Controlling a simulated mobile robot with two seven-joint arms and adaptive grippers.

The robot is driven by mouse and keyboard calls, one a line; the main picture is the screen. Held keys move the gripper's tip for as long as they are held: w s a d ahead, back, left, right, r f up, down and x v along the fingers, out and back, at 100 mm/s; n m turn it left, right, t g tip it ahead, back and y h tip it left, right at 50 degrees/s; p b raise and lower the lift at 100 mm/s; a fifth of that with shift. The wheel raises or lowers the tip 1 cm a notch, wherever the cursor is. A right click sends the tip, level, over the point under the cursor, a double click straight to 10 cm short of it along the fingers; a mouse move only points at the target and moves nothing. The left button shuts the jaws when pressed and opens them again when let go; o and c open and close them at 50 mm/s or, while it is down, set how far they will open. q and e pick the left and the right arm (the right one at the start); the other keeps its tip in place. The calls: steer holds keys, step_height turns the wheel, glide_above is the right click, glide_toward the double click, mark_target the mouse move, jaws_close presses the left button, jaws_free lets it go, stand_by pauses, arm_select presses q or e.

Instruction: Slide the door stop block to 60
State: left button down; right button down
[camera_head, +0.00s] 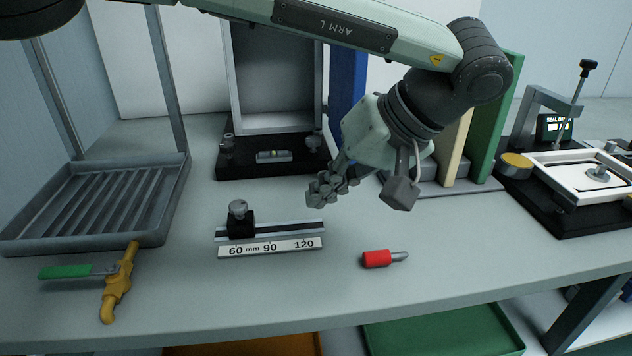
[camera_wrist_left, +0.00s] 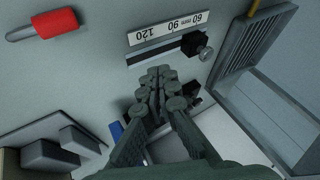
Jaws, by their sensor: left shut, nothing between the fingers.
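The door stop block (camera_head: 240,222) is a small black block with a grey knob on top. It sits on a dark rail (camera_head: 290,230) near its left end, above the 60 mark of the white scale (camera_head: 270,248), which reads 60, 90, 120 mm. My left gripper (camera_head: 325,190) is shut and empty, above the table behind the rail's right end and apart from the block. In the left wrist view the block (camera_wrist_left: 194,43) shows beyond the fingertips (camera_wrist_left: 158,78), at the 60 end of the scale. My right gripper is not in view.
A red-handled tool (camera_head: 378,258) lies right of the scale. A yellow valve with a green lever (camera_head: 78,271) and a grey ribbed tray (camera_head: 100,205) are at the left. A framed fixture with a level (camera_head: 273,156) stands behind. A sealing device (camera_head: 570,185) is at the right.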

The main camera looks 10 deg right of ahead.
mark_target(254, 224)
arm_select(q)
steer(key=x, duration=0.7)
steer(key=shift+w+a, duration=0.1)
steer(key=shift+a, duration=0.1)
steer(key=shift+a+r+p, duration=0.1)
steer(key=shift+a+p, duration=0.4)
steer(key=shift+a, duration=1.3)
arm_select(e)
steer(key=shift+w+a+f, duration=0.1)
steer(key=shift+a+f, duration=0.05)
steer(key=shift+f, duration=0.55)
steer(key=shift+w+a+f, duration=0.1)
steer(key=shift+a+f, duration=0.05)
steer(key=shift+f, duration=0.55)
arm_select(q)
steer(key=shift+a, duration=0.65)
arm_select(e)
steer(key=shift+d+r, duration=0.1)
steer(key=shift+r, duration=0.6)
